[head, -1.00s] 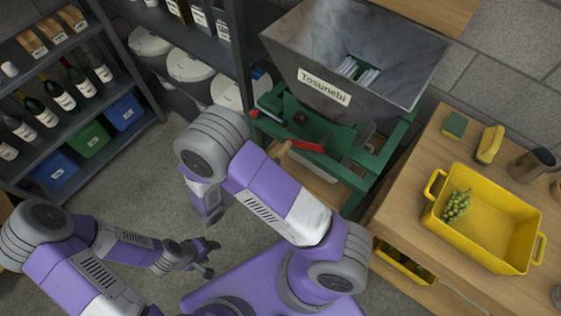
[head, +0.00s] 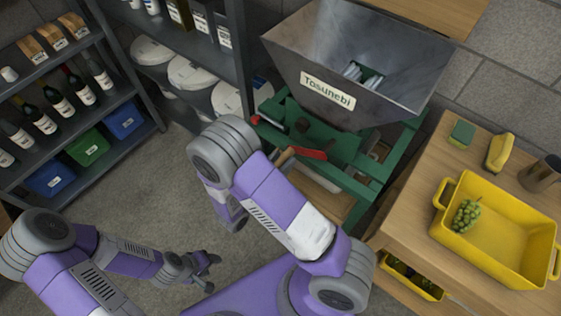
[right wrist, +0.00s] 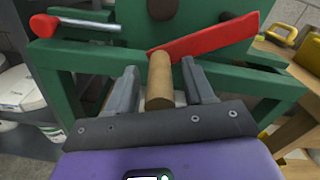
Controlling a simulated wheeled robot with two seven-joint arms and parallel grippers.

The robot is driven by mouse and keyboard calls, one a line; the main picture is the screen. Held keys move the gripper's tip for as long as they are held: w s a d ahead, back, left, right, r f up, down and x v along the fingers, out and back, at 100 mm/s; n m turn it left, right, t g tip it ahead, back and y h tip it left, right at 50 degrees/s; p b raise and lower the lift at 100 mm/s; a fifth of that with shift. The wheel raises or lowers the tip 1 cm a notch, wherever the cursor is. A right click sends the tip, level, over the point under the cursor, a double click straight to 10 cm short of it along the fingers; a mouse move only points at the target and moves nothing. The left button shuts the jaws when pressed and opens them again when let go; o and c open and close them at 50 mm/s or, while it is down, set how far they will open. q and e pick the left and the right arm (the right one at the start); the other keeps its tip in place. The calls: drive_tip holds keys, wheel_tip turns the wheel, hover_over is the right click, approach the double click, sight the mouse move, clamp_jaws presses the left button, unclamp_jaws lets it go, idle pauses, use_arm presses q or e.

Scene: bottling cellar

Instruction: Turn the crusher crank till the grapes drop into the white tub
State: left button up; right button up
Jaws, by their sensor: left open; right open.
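The crusher has a grey metal hopper (head: 328,110) labelled Tosunebi on a green frame (head: 360,190). Its crank is a red arm (head: 308,153) with a wooden handle (head: 284,157). In the right wrist view the handle (right wrist: 159,92) points towards me, between the fingers of my open right gripper (right wrist: 159,72); I cannot tell whether they touch it. The head view hides this gripper behind my right arm. My left gripper (head: 206,268) is open and empty, low over the floor. No grapes show in the visible part of the hopper. I cannot clearly make out the white tub.
A wooden table (head: 412,215) at the right holds a yellow crate (head: 510,235) with green grapes (head: 466,215), a sponge (head: 461,133) and a mug (head: 543,172). Shelves with bottles (head: 62,107) and bins (head: 88,147) stand left. Lidded white buckets (head: 192,72) stand behind.

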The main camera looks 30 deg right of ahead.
clamp_jaws()
idle(0.5)
